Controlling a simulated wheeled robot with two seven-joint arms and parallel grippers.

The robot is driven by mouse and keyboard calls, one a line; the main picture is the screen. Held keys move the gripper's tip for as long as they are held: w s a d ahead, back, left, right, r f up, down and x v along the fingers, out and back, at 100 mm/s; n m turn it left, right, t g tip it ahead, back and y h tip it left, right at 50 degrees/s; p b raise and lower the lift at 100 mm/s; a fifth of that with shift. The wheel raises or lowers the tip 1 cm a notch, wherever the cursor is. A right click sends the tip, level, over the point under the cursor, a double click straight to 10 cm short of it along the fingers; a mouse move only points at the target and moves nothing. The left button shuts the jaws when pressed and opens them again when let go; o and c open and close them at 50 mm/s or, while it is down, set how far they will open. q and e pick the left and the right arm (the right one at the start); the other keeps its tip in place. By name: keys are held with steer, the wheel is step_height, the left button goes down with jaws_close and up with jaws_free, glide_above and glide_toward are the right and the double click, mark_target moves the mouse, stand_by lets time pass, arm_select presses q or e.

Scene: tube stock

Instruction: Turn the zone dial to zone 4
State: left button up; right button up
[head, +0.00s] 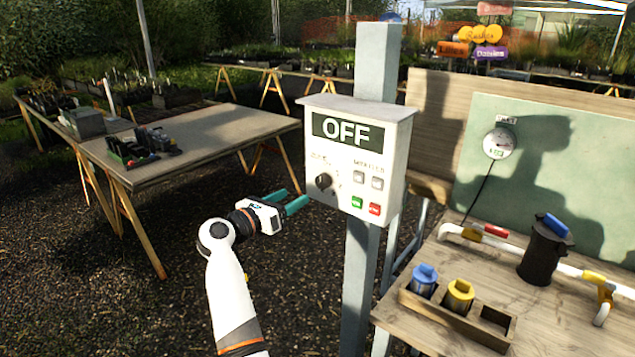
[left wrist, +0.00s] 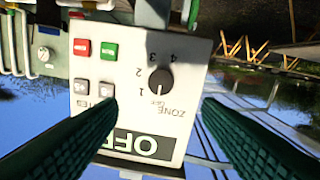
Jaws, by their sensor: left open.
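The zone dial (head: 323,181) is a small black knob at the lower left of a white control box (head: 398,150) on a grey post. The box's display (head: 340,131) reads OFF. My left gripper (head: 296,199) is open and empty, just left of and below the dial in the head view. Its teal fingers (left wrist: 160,107) frame the dial in the wrist view, apart from it. My right gripper is out of view.
Grey buttons (head: 358,177), a green button (head: 356,202) and a red button (head: 374,209) sit right of the dial. A wooden bench (head: 455,270) with pipes and a filter stands at right. A plywood table (head: 210,140) stands at left. Gravel between is clear.

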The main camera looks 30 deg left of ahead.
mark_target(320, 183)
arm_select(q)
steer(key=w, duration=0.3)
steer(key=w+p, duration=0.1)
steer(key=w, duration=0.2)
steer(key=w+d, duration=0.1)
steer(key=w, duration=0.2)
steer(key=shift+w, duration=0.15)
steer(key=shift+w+f, duration=0.1)
steer(key=shift+w, duration=0.45)
steer(key=shift+d, duration=0.1)
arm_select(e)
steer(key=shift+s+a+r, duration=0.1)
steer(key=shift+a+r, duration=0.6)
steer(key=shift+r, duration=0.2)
arm_select(q)
steer(key=shift+c, duration=0.6)
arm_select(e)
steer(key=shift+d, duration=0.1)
arm_select(q)
steer(key=c, duration=0.9)
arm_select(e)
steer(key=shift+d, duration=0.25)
